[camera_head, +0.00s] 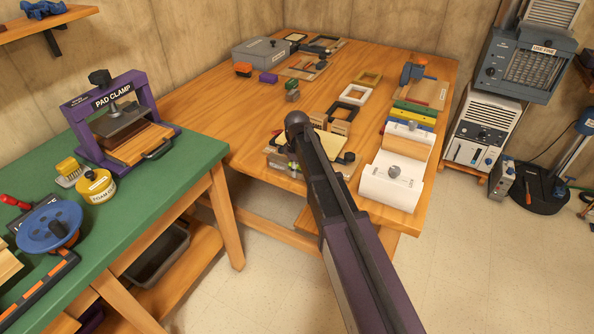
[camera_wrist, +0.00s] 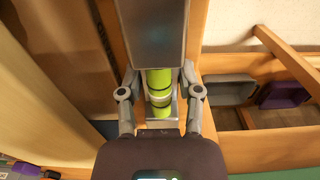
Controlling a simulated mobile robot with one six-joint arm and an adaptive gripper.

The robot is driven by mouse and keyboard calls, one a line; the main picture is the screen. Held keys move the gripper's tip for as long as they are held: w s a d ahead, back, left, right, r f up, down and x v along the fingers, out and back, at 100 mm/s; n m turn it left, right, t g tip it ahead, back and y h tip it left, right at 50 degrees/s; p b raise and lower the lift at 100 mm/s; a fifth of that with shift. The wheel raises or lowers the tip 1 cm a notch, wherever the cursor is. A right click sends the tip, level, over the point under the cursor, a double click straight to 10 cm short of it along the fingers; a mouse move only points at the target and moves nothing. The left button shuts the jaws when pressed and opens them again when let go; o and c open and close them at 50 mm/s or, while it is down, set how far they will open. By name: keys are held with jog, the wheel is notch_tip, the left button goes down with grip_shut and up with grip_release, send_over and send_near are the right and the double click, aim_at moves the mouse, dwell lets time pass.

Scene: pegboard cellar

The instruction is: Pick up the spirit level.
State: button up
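The spirit level (camera_wrist: 152,38) shows in the wrist view as a silver-grey block with a lime-green vial (camera_wrist: 160,80) ringed in black below it. My gripper (camera_wrist: 159,72) has its two fingers on either side of the level, and both fingertips appear to press against its sides. The level runs away from me between the fingers, and its far end is cut off at the top of the view.
The wooden table (camera_head: 225,110) carries a grey box (camera_head: 265,50), frames and a white roll (camera_head: 390,180). The green bench (camera_head: 150,200) at left holds a purple pad clamp (camera_head: 115,100) and a blue reel (camera_head: 48,228). Grey (camera_wrist: 228,90) and purple (camera_wrist: 285,90) bins sit on a shelf.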

grip_shut()
notch_tip(320, 180, up, 4)
jog(key=p, duration=0.4)
jog(key=shift+s, duration=0.1)
jog(key=s+d+p, duration=0.1)
jog(key=s+d, duration=0.1)
jog(key=s, duration=1.3)
jog(key=shift+s+d+r, duration=0.3)
jog(key=shift+d+r, duration=0.1)
jog(key=shift+r, duration=0.05)
